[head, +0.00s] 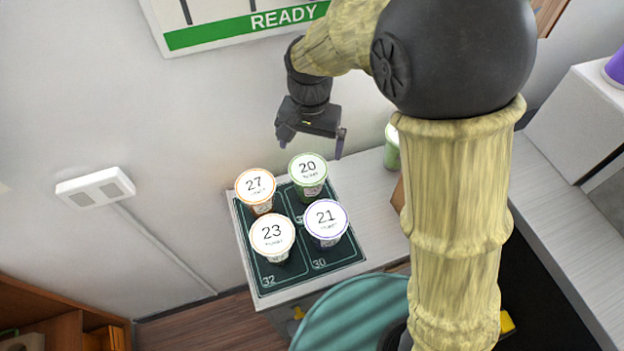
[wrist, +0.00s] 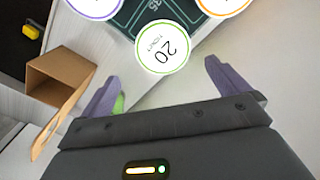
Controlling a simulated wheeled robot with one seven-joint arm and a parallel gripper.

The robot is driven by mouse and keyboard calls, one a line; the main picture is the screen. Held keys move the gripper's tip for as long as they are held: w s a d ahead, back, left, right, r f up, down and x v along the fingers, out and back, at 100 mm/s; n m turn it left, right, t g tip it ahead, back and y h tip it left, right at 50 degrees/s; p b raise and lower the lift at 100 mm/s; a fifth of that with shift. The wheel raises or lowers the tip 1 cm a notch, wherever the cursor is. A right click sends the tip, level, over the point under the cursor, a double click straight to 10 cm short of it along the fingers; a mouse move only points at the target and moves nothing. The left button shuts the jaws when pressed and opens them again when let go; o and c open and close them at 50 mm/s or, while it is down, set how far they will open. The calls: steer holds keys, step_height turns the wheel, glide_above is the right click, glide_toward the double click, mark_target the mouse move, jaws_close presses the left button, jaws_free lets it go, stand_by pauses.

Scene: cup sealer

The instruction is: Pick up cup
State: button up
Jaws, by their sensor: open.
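Several lidded paper cups stand upright on a dark green numbered mat (head: 262,285) at the end of the counter. Cup 20 (head: 307,172) has a green rim and is at the back right. Cup 27 (head: 256,188), orange-rimmed, is at the back left. Cup 23 (head: 272,238) is at the front left, and purple-rimmed cup 21 (head: 326,221) at the front right. My gripper (head: 311,148) is open and empty, above and behind cup 20. In the wrist view, cup 20 (wrist: 162,47) lies ahead of and between the spread purple fingers, apart from them.
A green cup (head: 392,148) stands farther right on the counter, partly hidden by my arm. An open cardboard box (wrist: 62,82) is at the left in the wrist view. A wall with a READY sign (head: 240,30) is behind. A teal round seat (head: 352,312) is in front.

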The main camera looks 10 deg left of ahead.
mark_target(308, 168)
step_height(308, 168, down, 7)
steer(key=shift+s+r+p, duration=0.1)
steer(key=shift+r+p, duration=0.1)
steer(key=shift+p, duration=0.6)
steer(key=shift+a+f+p, duration=0.15)
steer(key=shift+f+p, duration=0.45)
steer(key=shift+f, duration=0.75)
steer(key=shift+a+f+p, duration=0.1)
steer(key=shift+f+p, duration=0.5)
steer(key=shift+f, duration=0.7)
steer(key=shift+c, duration=0.2)
steer(key=c, duration=1.2)
steer(key=shift+o, duration=0.2)
steer(key=shift+w+r, duration=0.1)
steer(key=shift+w, duration=0.1)
